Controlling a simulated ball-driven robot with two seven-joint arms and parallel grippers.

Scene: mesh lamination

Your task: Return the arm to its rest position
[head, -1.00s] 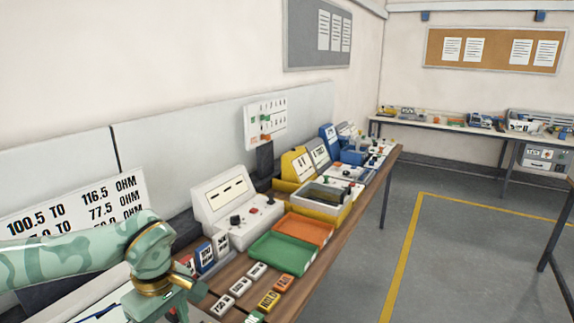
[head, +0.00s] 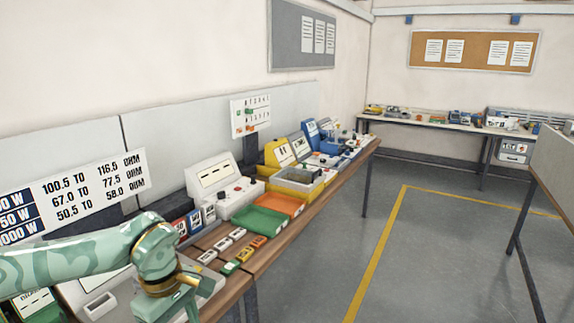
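My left arm comes in from the left edge in the head view, pale green with darker patches. Its wrist has a brass-coloured ring, and the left gripper (head: 182,306) hangs below it at the bottom edge. The gripper is over the near end of the wooden bench (head: 236,284). Its fingers are cut off by the frame, so I cannot tell whether they are open or shut. My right arm and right gripper are not in view.
The bench holds a white console (head: 222,186), a green tray (head: 258,222), an orange tray (head: 281,203), a yellow box (head: 296,186) and several small labelled blocks (head: 230,268). A sign (head: 75,190) stands behind my arm. Grey floor (head: 440,250) to the right is clear.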

